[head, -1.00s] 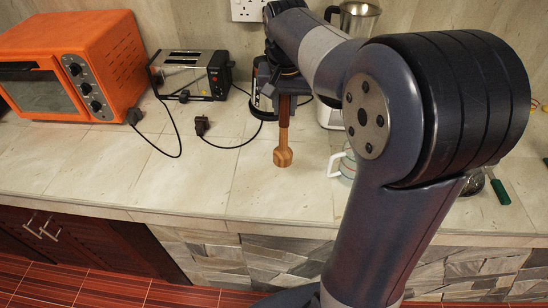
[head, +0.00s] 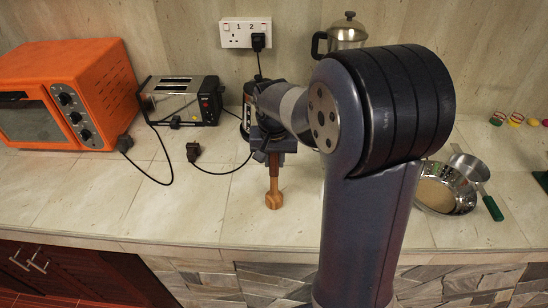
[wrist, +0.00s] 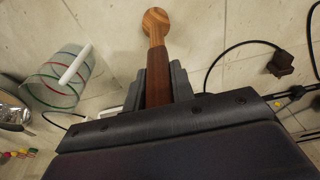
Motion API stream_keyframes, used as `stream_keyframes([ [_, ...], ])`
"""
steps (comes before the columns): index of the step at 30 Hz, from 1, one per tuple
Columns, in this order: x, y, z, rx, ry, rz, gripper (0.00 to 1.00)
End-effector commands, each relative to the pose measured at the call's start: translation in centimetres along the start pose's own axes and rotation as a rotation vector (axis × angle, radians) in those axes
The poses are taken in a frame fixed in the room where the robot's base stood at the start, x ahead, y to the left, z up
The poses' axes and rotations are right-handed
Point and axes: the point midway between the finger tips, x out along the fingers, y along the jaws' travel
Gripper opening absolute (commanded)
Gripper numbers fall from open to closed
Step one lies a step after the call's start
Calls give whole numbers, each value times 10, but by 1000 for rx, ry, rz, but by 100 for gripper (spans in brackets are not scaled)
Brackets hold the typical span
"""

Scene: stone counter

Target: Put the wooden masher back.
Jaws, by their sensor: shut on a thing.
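The wooden masher (head: 274,197) hangs nearly upright with its pale round head down, in front of the coffee machine. It also shows in the wrist view (wrist: 156,28), where its darker handle lies between the fingers. My gripper (head: 273,160) is shut on that handle; its two grey fingers flank it in the wrist view (wrist: 159,85). The upper end of the handle is hidden by the gripper. The head is at or just above the counter (head: 190,215); I cannot tell whether it touches.
A clear jug with coloured stripes (wrist: 52,88) stands near the gripper in the wrist view; my arm hides it in the head view. A toaster (head: 180,101) and orange oven (head: 90,75) stand left. A metal pan (head: 458,188) lies right. Black cords cross the counter.

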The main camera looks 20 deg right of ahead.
Motion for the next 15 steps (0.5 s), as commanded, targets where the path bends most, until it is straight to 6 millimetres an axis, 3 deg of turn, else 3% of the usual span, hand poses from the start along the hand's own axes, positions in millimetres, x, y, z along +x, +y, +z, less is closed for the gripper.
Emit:
stream_keyframes([
  [7, 4, 0, 0, 0, 1, 0, 1],
  [8, 3, 0, 0, 0, 0, 0, 26],
  [15, 2, 0, 0, 0, 0, 0, 45],
])
